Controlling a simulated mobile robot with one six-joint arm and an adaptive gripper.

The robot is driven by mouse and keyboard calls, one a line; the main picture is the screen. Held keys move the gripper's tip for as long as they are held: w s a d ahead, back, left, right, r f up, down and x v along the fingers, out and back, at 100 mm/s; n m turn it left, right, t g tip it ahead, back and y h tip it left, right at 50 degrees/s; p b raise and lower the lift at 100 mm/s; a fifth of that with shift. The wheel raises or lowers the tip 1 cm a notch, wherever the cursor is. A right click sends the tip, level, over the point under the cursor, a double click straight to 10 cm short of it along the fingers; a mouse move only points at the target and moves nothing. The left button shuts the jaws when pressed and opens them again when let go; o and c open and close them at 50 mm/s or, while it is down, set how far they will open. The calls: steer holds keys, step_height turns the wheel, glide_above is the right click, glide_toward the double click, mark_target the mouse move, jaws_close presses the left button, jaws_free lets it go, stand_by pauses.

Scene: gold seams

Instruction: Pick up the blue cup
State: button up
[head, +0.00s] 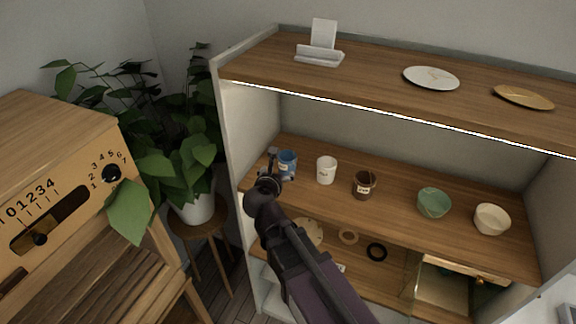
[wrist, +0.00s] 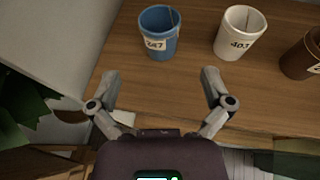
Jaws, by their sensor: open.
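The blue cup (head: 288,163) stands upright at the left end of the wooden middle shelf in the head view. It carries a white label, which reads 247 in the wrist view (wrist: 159,34). My gripper (head: 271,165) is just in front of and left of the cup in the head view. In the wrist view my gripper (wrist: 160,80) is open and empty, its fingers spread wide apart. The cup lies beyond the fingertips, roughly centred between them, and is not touched.
A white cup (head: 326,170) and a brown cup (head: 364,184) stand to the right. A green bowl (head: 434,203) and a cream bowl (head: 491,219) are farther right. The upper shelf (head: 370,70) hangs above. The cabinet's side wall (wrist: 58,50) is close on the left.

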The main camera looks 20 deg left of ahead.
steer(key=b, duration=0.3)
glide_toward(289, 154)
steer(key=shift+w+a+f, duration=0.1)
steer(key=shift+w+a, duration=0.05)
steer(key=shift+w, duration=0.3)
steer(key=shift+w+f, duration=0.15)
steer(key=shift+w, duration=0.4)
steer(key=shift+b+x, duration=0.85)
steer(key=shift+x, duration=1.7)
steer(key=shift+a, duration=0.1)
steer(key=c, duration=1)
